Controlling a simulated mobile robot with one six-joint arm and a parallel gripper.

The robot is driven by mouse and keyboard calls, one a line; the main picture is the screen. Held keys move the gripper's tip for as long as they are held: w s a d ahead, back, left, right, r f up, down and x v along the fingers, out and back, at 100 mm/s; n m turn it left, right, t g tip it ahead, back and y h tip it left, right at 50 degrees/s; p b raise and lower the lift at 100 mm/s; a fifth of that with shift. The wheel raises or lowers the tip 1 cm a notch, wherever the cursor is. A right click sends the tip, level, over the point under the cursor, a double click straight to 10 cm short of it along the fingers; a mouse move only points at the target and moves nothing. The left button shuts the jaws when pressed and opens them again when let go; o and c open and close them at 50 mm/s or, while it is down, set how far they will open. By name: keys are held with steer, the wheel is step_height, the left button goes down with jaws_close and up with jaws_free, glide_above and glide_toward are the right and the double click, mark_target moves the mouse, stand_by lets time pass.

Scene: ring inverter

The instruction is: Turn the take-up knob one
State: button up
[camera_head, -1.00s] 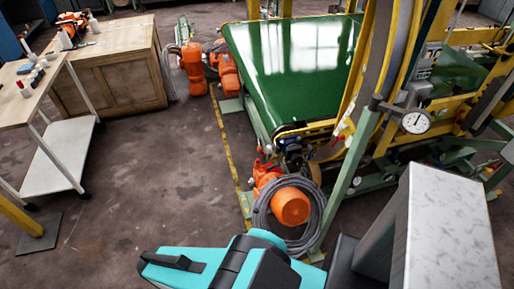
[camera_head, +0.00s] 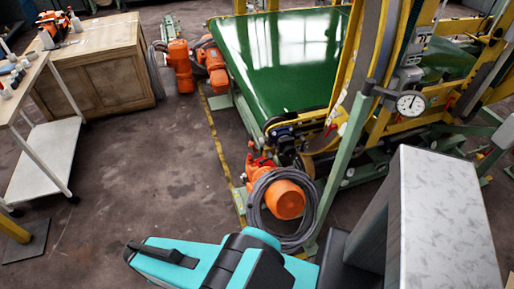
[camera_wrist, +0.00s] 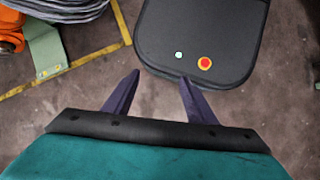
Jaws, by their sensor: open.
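My gripper (camera_wrist: 160,82) shows in the wrist view with two dark purple fingers spread apart and nothing between them. It points over bare floor, beside a dark panel that appears to be part of my own body. In the head view my teal arm is at the bottom, and the fingers are not visible. The green-belt conveyor (camera_head: 285,60) stands ahead, with its near end roller and dark fittings (camera_head: 283,132) above an orange motor (camera_head: 285,198). I cannot make out for certain which small part is the take-up knob. My gripper is apart from the conveyor.
A round dial gauge (camera_head: 411,104) sits on a green post right of the conveyor end. Coiled grey hose (camera_head: 262,222) surrounds the orange motor. A wooden cabinet (camera_head: 95,65) and a white trolley (camera_head: 45,160) stand left. The floor between is clear.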

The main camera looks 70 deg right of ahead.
mark_target(263, 142)
steer(key=w+d+r+n+g+h+b, duration=0.1)
steer(key=w+d+h+b, duration=0.2)
steer(key=d, duration=0.7)
steer(key=w+d+r+n+h+b, duration=0.1)
steer(key=w+d+n+b, duration=0.15)
steer(key=d+b, duration=0.55)
steer(key=w+d+r+g+h+b, duration=0.1)
steer(key=w+d+r+h+b, duration=0.15)
steer(key=d, duration=0.95)
steer(key=s+d+r+g+h+b, duration=0.1)
steer(key=d+r+b, duration=0.4)
steer(key=d, duration=0.5)
steer(key=s+d+r+g+h+b, duration=0.2)
steer(key=s+d+r+g+b, duration=0.2)
steer(key=d+r, duration=0.5)
steer(key=shift+d+r+g+b, duration=0.45)
steer(key=shift+r+g, duration=0.2)
steer(key=shift+g, duration=0.15)
steer(key=shift+s, duration=0.1)
steer(key=x, duration=1.3)
steer(key=shift+s+d+b, duration=0.2)
steer(key=shift+d+b, duration=0.05)
steer(key=shift+b, duration=0.2)
